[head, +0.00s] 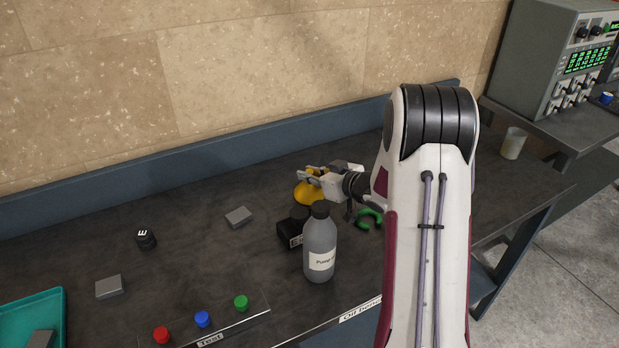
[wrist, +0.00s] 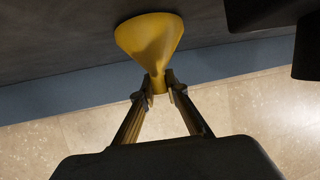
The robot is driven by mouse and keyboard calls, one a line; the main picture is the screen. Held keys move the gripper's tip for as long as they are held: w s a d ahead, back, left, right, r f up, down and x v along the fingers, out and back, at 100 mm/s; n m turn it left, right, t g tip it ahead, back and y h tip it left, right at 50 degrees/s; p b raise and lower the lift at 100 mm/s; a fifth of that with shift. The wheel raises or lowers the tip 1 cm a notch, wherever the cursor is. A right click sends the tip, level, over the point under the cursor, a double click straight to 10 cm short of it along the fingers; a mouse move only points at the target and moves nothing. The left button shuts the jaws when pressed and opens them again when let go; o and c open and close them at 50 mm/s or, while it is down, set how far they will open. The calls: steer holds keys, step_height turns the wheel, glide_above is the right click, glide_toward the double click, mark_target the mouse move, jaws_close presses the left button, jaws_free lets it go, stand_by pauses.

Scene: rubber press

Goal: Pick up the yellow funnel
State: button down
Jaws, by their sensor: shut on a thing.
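The yellow funnel (head: 307,195) is on or just above the dark bench, behind the grey bottle in the head view. In the wrist view the funnel (wrist: 150,42) has its wide mouth toward the bench top and its narrow spout between my fingertips. My gripper (head: 318,175) reaches it from the right and is shut on the spout; both fingertips (wrist: 160,88) touch it in the wrist view. I cannot tell whether the funnel's rim rests on the bench or is slightly clear of it.
A grey bottle (head: 320,250) and a black block (head: 291,230) stand in front of the funnel. A green ring-like piece (head: 368,218) lies beside my arm. Grey blocks (head: 239,217), a black weight marked E (head: 146,239) and a teal tray (head: 58,310) are to the left. The back wall is close behind.

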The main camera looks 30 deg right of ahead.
steer(key=shift+r, duration=4.9)
steer(key=shift+w+a, duration=0.1)
